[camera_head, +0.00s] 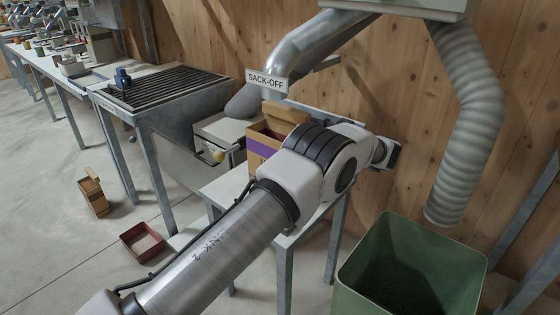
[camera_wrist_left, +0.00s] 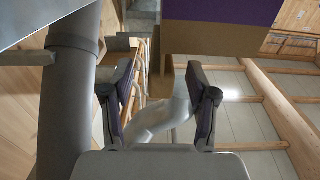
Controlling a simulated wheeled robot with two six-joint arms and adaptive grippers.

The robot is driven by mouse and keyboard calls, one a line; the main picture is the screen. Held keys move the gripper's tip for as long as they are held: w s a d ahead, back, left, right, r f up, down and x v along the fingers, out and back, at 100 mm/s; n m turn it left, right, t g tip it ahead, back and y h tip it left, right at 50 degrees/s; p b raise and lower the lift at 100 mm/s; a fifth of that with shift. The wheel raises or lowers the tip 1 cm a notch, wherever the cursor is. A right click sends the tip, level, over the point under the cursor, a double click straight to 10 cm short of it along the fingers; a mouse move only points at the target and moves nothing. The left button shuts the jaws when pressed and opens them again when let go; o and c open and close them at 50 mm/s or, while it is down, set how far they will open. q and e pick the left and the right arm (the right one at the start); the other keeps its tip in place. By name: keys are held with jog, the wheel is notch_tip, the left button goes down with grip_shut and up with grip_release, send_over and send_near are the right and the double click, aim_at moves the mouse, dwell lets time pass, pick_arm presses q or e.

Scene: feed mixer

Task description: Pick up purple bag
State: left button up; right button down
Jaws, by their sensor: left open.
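The purple bag (camera_head: 262,143) is a brown bag with a purple band. It stands on a light table below the SACK-OFF sign, partly hidden behind my left arm. In the left wrist view, a brown surface with a purple band, seemingly the bag (camera_wrist_left: 222,38), fills the upper right, beyond the fingertips. My left gripper (camera_wrist_left: 160,88) is open, with nothing between its fingers. I cannot tell the exact gap between fingers and bag. My right gripper is not in view.
The light table (camera_head: 226,190) bears the bag. A metal spout with the SACK-OFF sign (camera_head: 267,79) hangs above it, close to my arm. A green bin (camera_head: 410,265) stands at the lower right under a ribbed hose (camera_head: 465,120). A red tray (camera_head: 142,243) lies on the floor.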

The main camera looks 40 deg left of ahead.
aim_at(289, 118)
pick_arm(q)
jog(key=a, duration=0.4)
jog(key=a+b, duration=0.1)
jog(key=a, duration=0.2)
jog(key=shift+w+a, duration=0.2)
jog(key=shift+a, duration=0.15)
jog(key=shift+d+r, duration=0.1)
jog(key=shift+r, duration=0.05)
grip_shut()
